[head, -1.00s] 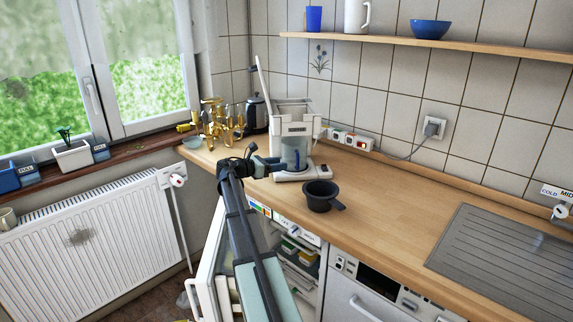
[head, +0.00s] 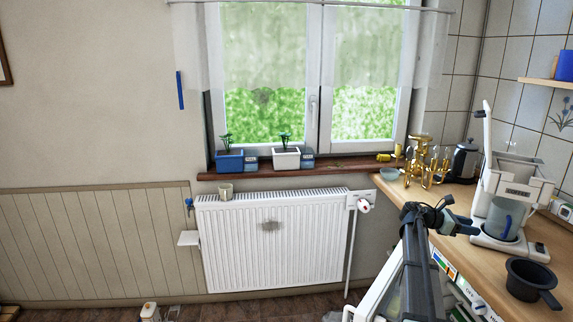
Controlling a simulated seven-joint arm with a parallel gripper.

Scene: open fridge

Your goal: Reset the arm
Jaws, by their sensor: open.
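My gripper (head: 472,223) is at the right of the head view, over the left part of the wooden counter (head: 568,245). It is open, its fingers point right toward the coffee maker (head: 515,190), and I see nothing between them. My arm reaches up to it from the bottom of the picture. A blue-grey jug (head: 504,219) stands in the coffee maker, just right of the fingertips. Whether the fingers touch the machine is too small to tell.
The open fridge door (head: 378,290) stands beside my arm. Brass-coloured pieces (head: 425,165) and a dark kettle (head: 465,160) stand behind. The floor and wall left of the radiator (head: 275,240) are mostly clear.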

